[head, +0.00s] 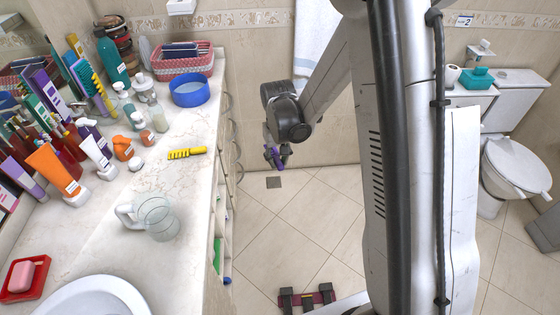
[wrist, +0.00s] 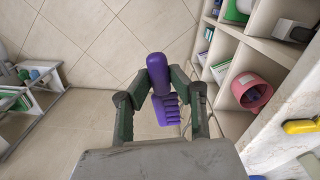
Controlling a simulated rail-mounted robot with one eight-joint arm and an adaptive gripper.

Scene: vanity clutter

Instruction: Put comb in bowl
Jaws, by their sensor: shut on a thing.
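My gripper (head: 279,160) is in the air over the floor, to the right of the counter. It is shut on a purple comb (wrist: 157,66), which also shows as a small purple patch in the head view (head: 275,155). In the wrist view the comb lies between the two fingers, its teeth on the right side. A yellow comb (head: 187,153) lies flat on the counter. The blue bowl (head: 190,96) stands on the counter's far part, to the left of and beyond my gripper. It looks empty, though its floor is only partly seen.
The counter (head: 178,182) has bare marble around the yellow comb. A glass mug (head: 157,217) stands nearer, and a woven basket (head: 182,66) behind the bowl. Bottles and tubes crowd the left. Open shelves (wrist: 222,58) lie below the counter's edge.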

